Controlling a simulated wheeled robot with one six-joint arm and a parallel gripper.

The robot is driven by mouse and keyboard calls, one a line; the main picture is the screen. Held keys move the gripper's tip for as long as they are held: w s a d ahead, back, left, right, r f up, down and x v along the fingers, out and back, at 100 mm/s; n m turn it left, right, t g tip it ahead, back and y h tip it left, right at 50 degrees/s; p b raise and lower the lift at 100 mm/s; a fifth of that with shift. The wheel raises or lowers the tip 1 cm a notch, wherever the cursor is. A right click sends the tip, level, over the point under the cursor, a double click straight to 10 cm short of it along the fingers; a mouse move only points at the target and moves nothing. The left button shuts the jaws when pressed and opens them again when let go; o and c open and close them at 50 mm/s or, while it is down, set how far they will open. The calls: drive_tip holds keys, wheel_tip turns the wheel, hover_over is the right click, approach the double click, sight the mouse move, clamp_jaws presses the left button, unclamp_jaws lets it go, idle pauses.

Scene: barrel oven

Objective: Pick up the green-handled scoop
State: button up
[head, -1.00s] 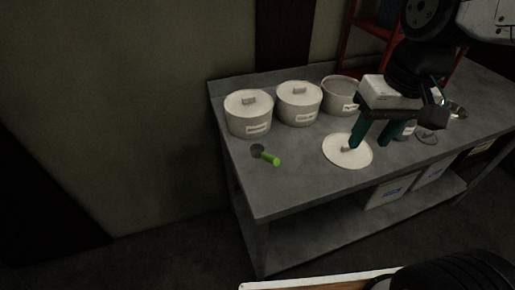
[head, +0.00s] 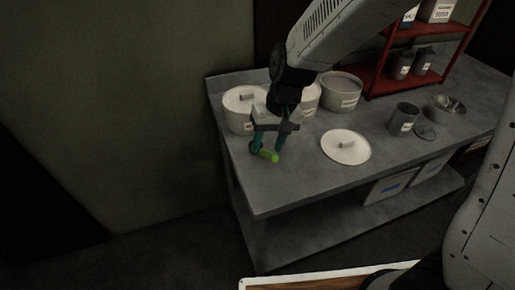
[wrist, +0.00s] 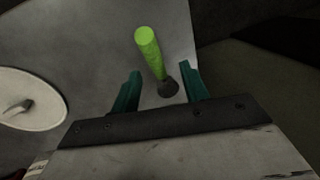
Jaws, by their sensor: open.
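In the wrist view the gripper (wrist: 163,88) has one finger on each side of the scoop's bowl end. I cannot tell how far the fingertips are above the table. In the head view the fingers partly hide the bowl.
A lidded white pot (head: 240,122) stands close behind my gripper; other pots are partly hidden by my arm. A loose white lid (head: 345,147) lies to the right. A grey canister (head: 403,119) and metal bowl (head: 446,108) stand farther right. The table front is clear.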

sight(266, 154)
drive_tip(key=x, duration=0.4)
drive_tip(key=shift+s+d+f, duration=0.1)
drive_tip(key=shift+s+f, duration=0.05)
drive_tip(key=shift+s, duration=0.05)
clamp_jaws()
